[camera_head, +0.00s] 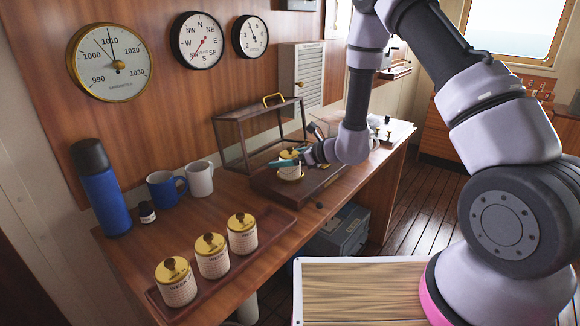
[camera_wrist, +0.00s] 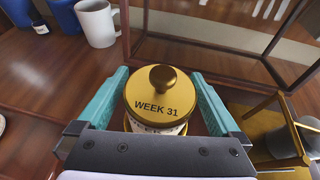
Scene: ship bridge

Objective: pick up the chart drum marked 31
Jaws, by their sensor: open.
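The chart drum marked WEEK 31 (camera_wrist: 158,97) has a gold lid with a dark gold knob and a pale printed side. In the head view the drum (camera_head: 290,168) sits on a dark wooden base (camera_head: 265,188) on the desk. My gripper (camera_wrist: 163,95) is open, with one teal finger on each side of the drum in the wrist view. I cannot tell whether the fingers touch it. In the head view my gripper (camera_head: 291,163) is at the drum, and part of the drum is hidden behind it.
Three similar drums stand on a tray (camera_head: 276,229) at the front left. A white mug (camera_head: 199,179), a blue mug (camera_head: 163,190) and a blue flask (camera_head: 100,190) stand at the left. A brass instrument (camera_wrist: 262,125) is right of the gripper.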

